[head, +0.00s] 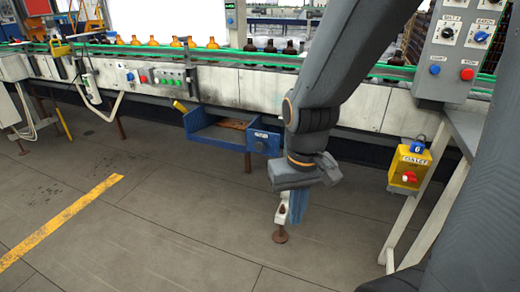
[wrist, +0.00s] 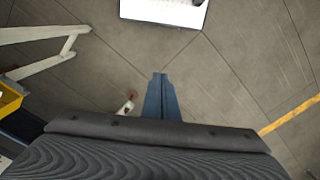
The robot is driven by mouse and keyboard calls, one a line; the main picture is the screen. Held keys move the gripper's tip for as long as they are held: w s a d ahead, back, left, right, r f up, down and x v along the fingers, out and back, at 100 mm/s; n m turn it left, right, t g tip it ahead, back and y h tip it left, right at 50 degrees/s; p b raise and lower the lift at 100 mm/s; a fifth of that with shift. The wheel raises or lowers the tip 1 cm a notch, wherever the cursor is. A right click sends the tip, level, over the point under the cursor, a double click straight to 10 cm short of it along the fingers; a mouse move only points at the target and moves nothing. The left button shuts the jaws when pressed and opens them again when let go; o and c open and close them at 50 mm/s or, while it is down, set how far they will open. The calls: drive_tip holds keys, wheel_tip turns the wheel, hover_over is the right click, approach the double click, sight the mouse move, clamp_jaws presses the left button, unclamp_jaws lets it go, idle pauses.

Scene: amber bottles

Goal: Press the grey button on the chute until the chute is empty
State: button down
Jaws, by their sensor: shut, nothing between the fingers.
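The chute (head: 214,143) is a blue open tray on the front of the conveyor, in the middle of the head view. Brown matter (head: 236,124) shows inside it; I cannot tell whether it is bottles or rust. A blue box at its right end carries a round grey button (head: 261,146). My gripper (head: 298,222) points down, below and to the right of the chute, apart from the button. Its blue fingers are shut and empty. They also show together in the wrist view (wrist: 160,78), over bare floor. The chute is not in the wrist view.
Amber and dark bottles (head: 212,43) stand along the conveyor (head: 230,85). A white leg with a rusty foot (head: 280,236) is close to my gripper. A yellow box (head: 409,166) hangs at right beside a white stand (head: 425,215). The floor at front left is clear.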

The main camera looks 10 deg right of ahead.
sight(260, 146)
drive_tip(key=w+f+m+t+y+b, duration=0.1)
drive_tip(key=w+f+m+t+b, duration=0.2)
drive_tip(key=w, duration=1.1)
drive_tip(key=w+a+f+m+t+y+b, duration=0.1)
drive_tip(key=w+f+m+t+b, duration=0.2)
drive_tip(key=w+f+t+b, duration=0.6)
drive_tip(key=w+a+f+m+t+b, duration=0.1)
drive_tip(key=w+f+m+t+b, duration=0.2)
drive_tip(key=w, duration=1.6)
wheel_tip(260, 146, down, 3)
drive_tip(key=t+b, duration=0.5)
drive_tip(key=b, duration=0.2)
drive_tip(key=shift+w+m+y, duration=0.4)
drive_tip(key=w+d+b, duration=0.3)
drive_tip(key=w+d, duration=0.2)
drive_tip(key=w, duration=0.2)
